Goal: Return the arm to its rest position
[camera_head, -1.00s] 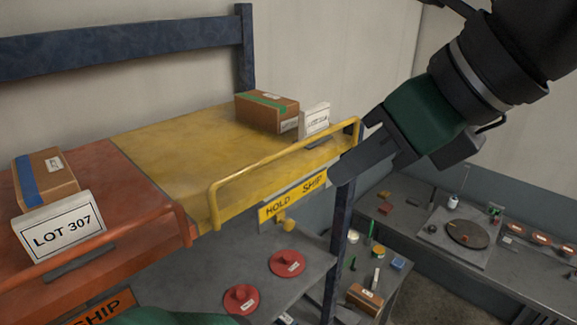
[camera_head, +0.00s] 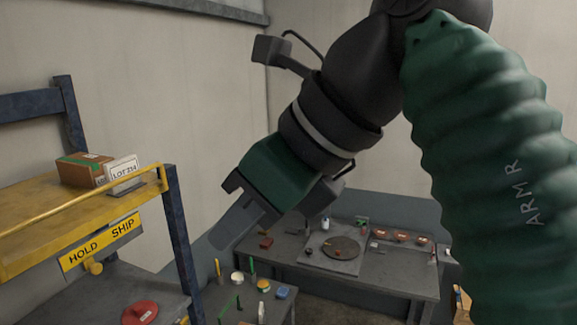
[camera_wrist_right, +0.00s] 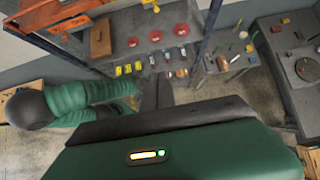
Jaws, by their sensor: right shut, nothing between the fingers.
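My right arm (camera_head: 485,170), green and ribbed with "ARM R" on it, rises on the right of the head view. It bends down to the left to a dark wrist and a green gripper body. My right gripper (camera_head: 236,228) points down and left, with its fingers together and nothing between them. It is in the air, right of the shelf post and apart from the shelf. In the right wrist view its green body (camera_wrist_right: 180,150) fills the bottom. My left gripper does not show in the head view.
A yellow shelf bay (camera_head: 35,215) with a "HOLD SHIP" sign (camera_head: 102,242) holds a brown box (camera_head: 82,171) and a lot card (camera_head: 122,169). A blue post (camera_head: 180,235) stands at its edge. A red disc (camera_head: 139,313) lies below. A grey bench (camera_head: 390,275) with a turntable (camera_head: 340,247) stands behind.

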